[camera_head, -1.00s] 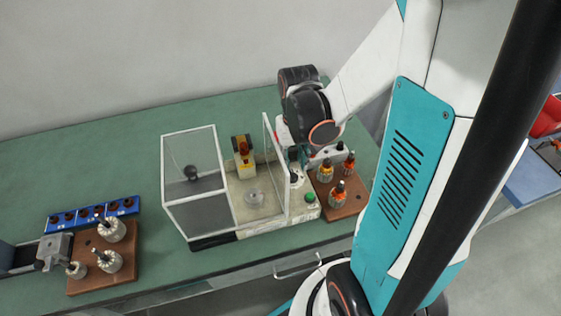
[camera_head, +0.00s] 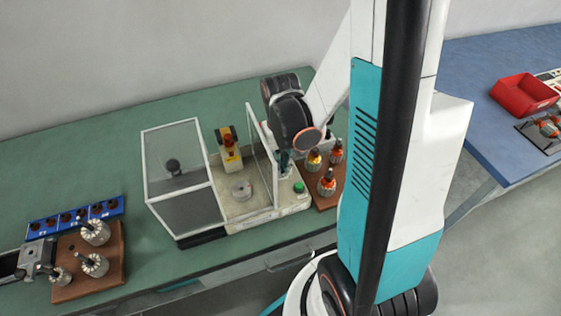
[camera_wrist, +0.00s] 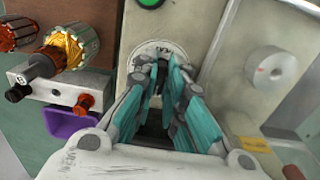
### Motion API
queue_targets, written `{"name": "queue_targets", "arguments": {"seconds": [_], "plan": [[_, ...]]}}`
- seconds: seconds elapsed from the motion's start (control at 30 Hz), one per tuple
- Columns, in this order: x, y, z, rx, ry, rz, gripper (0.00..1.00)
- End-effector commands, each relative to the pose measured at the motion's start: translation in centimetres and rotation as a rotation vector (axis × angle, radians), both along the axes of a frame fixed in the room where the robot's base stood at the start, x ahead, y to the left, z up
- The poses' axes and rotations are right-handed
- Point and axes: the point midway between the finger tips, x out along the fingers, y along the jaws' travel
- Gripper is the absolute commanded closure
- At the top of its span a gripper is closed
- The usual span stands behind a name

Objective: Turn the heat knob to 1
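The winding machine (camera_head: 262,212) stands on the green table with its clear guard on the left. A round pale dial plate (camera_wrist: 164,50) with dark lettering lies on its front panel. The heat knob itself is hidden by my fingers, and its setting cannot be read. My gripper (camera_wrist: 164,66) points down at the dial plate. Its two teal fingers have a narrow gap at the tips, over the plate. Whether they touch or hold the knob cannot be told. In the head view my gripper (camera_head: 284,163) is partly hidden behind the guard edge and wrist.
A green button (camera_head: 298,187) sits beside the dial. A brown board (camera_head: 322,202) with several orange-topped armatures stands close on the right. A grey terminal block with red and black plugs (camera_wrist: 62,88) lies beside the panel. A metal cylinder (camera_wrist: 272,72) stands on the machine's other side.

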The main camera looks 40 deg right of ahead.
Motion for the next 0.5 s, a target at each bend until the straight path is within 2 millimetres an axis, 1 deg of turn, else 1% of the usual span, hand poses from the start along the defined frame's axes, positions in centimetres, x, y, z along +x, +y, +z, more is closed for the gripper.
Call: {"name": "queue_targets", "arguments": {"seconds": [0.27, 0.5], "plan": [[-0.02, -0.02, -0.03, 0.000, 0.000, 0.024, 1.00], [-0.05, -0.09, -0.07, 0.000, 0.000, 0.138, 1.00]]}}
